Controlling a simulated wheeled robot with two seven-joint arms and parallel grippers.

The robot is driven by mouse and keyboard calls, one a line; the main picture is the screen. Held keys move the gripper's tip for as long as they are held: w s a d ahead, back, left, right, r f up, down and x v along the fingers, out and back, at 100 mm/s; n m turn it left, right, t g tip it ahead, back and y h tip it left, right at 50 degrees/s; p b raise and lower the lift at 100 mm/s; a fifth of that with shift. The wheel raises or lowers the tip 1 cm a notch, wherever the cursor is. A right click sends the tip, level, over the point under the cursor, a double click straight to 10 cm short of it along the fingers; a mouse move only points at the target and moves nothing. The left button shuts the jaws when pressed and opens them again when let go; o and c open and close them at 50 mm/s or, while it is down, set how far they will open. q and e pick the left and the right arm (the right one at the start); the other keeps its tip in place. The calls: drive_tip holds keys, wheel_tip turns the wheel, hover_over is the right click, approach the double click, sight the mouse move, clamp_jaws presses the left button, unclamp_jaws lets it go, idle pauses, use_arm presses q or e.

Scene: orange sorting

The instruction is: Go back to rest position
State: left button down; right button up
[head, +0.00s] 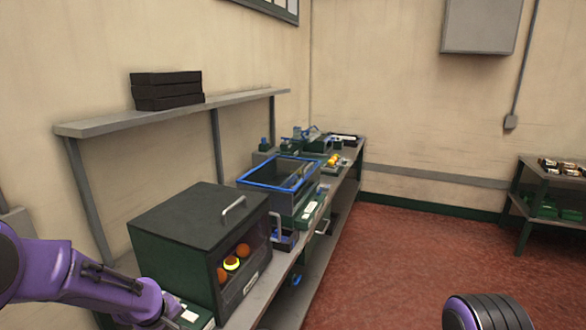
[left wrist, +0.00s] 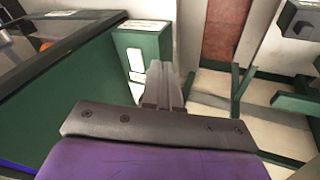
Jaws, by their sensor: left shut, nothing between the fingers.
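My left arm comes in from the left in the head view and ends low in front of the dark green box (head: 170,255). My left gripper (left wrist: 163,88) shows in the left wrist view, its two grey fingers shut together and empty. A smaller green and white box (left wrist: 140,50) is just beyond the fingertips; I cannot tell if they touch. Several oranges (head: 243,250) show behind the clear front of the dark box, one with a yellow ring around it. Part of my right arm shows at the bottom right of the head view; its gripper is out of view.
The long grey bench (head: 290,265) runs along the left wall, with a blue-rimmed bin (head: 300,205) and tools farther back. The red floor (head: 430,255) is open; another table (head: 560,190) stands far right.

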use_arm(q)
drive_tip(key=s+f+m+t+y+b, duration=0.1)
drive_tip(key=s+f+b, duration=0.15)
drive_tip(key=f, duration=0.35)
drive_tip(key=s+f+m+t+b, duration=0.1)
drive_tip(key=s+f, duration=0.2)
drive_tip(key=f, duration=0.2)
drive_tip(key=s+f+g+y+b, duration=0.1)
drive_tip(key=s+f+b, duration=0.1)
drive_tip(key=s+f, duration=0.4)
drive_tip(key=s+f+m+g+y+b, duration=0.1)
drive_tip(key=s+f+b, duration=0.2)
drive_tip(key=s, duration=1)
drive_tip(key=s+f+m+g+y+b, duration=0.1)
drive_tip(key=s+f+b, duration=0.1)
drive_tip(key=s+f, duration=0.7)
drive_tip(key=shift+s+a+f+g+b, duration=0.25)
drive_tip(key=shift+s+f+g+b, duration=0.1)
drive_tip(key=shift+s, duration=0.35)
